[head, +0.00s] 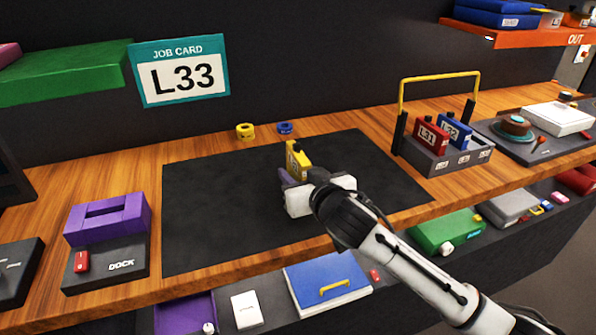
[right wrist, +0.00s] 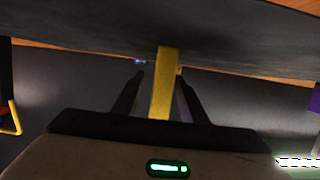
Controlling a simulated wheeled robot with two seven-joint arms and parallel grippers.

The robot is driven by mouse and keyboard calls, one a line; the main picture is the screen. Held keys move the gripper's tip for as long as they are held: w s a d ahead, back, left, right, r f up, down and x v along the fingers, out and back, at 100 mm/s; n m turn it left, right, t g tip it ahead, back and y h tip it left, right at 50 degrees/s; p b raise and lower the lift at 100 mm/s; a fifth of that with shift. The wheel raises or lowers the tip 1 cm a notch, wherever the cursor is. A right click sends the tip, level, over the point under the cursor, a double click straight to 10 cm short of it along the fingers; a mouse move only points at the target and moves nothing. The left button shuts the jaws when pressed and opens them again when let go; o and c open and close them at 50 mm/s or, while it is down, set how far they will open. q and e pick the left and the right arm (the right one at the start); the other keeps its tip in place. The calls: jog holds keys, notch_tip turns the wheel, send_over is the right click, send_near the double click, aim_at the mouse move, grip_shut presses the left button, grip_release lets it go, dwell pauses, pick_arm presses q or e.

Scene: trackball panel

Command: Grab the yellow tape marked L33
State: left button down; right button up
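The yellow tape (head: 297,155) stands upright on the dark mat (head: 220,215) near the middle of the bench. Its label is too small and too covered to read. My right gripper (head: 287,178) is at its near side and hides its lower part. In the right wrist view the yellow tape (right wrist: 163,80) stands between the two open fingers (right wrist: 160,95). A gap shows on its left side, and the right finger looks close to it. The job card (head: 184,72) on the back wall reads L33. My left gripper is not in view.
A rack (head: 448,165) with a yellow handle holds a red tape (head: 430,137) and a blue tape (head: 455,130). A purple dock (head: 108,218) stands left of the mat. Yellow (head: 245,131) and blue (head: 285,128) rolls lie behind it. The mat's left half is clear.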

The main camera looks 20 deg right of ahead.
grip_shut()
